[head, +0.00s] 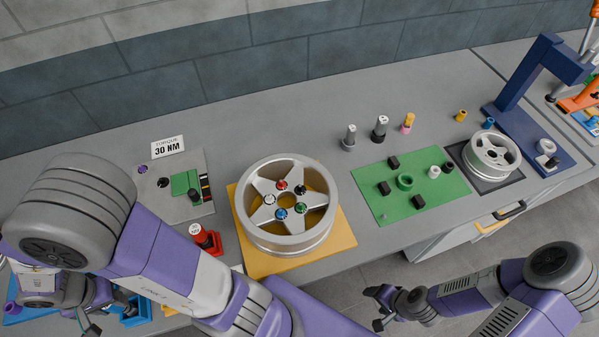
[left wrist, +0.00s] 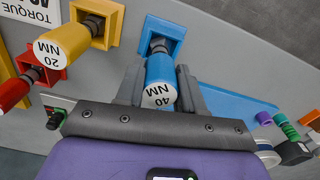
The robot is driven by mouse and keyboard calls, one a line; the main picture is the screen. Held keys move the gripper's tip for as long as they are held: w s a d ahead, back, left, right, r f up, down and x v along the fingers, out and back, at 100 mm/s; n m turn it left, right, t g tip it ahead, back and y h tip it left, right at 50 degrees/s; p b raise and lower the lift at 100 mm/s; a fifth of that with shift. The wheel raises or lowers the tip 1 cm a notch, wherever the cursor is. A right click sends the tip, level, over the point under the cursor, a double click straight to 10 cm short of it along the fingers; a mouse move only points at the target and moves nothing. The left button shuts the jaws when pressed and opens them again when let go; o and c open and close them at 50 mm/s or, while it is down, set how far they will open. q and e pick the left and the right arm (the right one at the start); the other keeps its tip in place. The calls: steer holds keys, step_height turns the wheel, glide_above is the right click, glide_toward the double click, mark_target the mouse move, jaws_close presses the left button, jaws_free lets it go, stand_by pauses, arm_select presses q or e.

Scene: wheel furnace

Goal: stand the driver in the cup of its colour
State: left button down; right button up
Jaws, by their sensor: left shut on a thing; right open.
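My left gripper (left wrist: 160,88) is shut on the blue driver (left wrist: 160,72), whose end label reads 40 NM. The driver's dark shaft points into the opening of the blue cup (left wrist: 176,28); I cannot tell whether it rests on the bottom. A yellow driver (left wrist: 62,46), marked 20 NM, stands in a yellow cup (left wrist: 110,12). A red driver (left wrist: 14,92) is at a red cup (left wrist: 52,56). In the head view my left gripper (head: 108,313) is low at the left, by the blue cup (head: 134,318); the driver is hard to make out there. My right gripper (head: 379,308) is open and empty.
A silver wheel (head: 262,188) lies on a yellow board (head: 345,225) mid-bench. A green mat (head: 400,210) with small dark parts and a blue press (head: 522,85) are to the right. A red container (head: 205,240) stands left of the wheel. My left arm covers the bench's front left.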

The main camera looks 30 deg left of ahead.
arm_select(q)
step_height(320, 180, down, 3)
steer(key=shift+r, duration=0.1)
arm_select(e)
step_height(320, 180, down, 3)
steer(key=shift+r, duration=0.1)
arm_select(q)
steer(key=shift+a+r+p, duration=0.15)
steer(key=shift+r+p, duration=0.6)
steer(key=shift+r, duration=0.1)
steer(key=shift+a+r+p, duration=0.15)
steer(key=shift+r+p, duration=0.55)
steer(key=shift+r, duration=0.3)
arm_select(e)
step_height(320, 180, up, 3)
steer(key=shift+d+f, duration=0.1)
arm_select(q)
steer(key=shift+s+d+r, duration=0.1)
arm_select(e)
steer(key=shift+s, duration=0.1)
steer(key=shift+r, duration=0.2)
